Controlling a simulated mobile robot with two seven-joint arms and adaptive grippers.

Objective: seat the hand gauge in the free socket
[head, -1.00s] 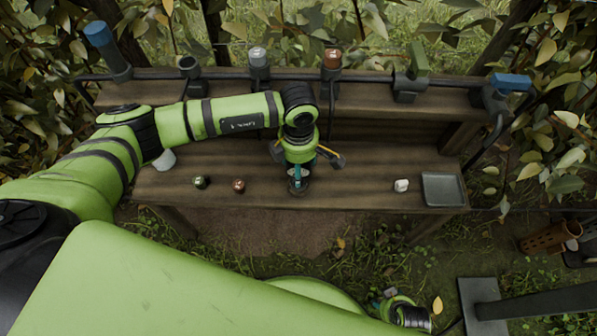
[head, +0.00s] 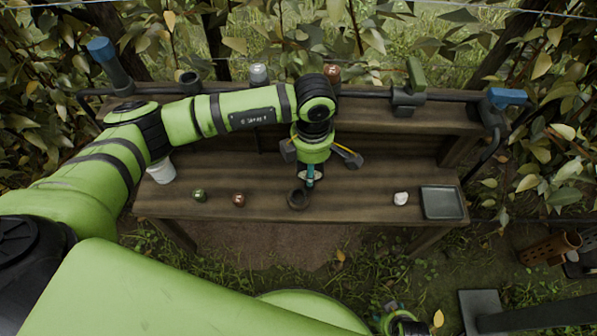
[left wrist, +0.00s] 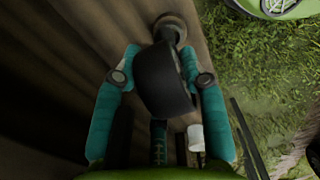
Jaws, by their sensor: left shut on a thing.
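My left gripper (head: 309,181) hangs over the middle of the wooden bench. In the left wrist view, its teal fingers (left wrist: 161,79) are shut on a dark, rounded object, which I take to be the hand gauge (left wrist: 166,86). In the head view the fingers and wrist mostly hide it. A dark round holder (head: 298,199) stands on the bench just left of and nearer than the gripper; it also shows beyond the held object (left wrist: 172,26). An empty dark socket (head: 190,82) is on the back rail. Part of my right gripper (head: 393,309) shows low down, its jaws unclear.
A white cup (head: 161,172), small fruit-like items (head: 239,200), a white lump (head: 401,198) and a tray (head: 441,203) stand on the bench.

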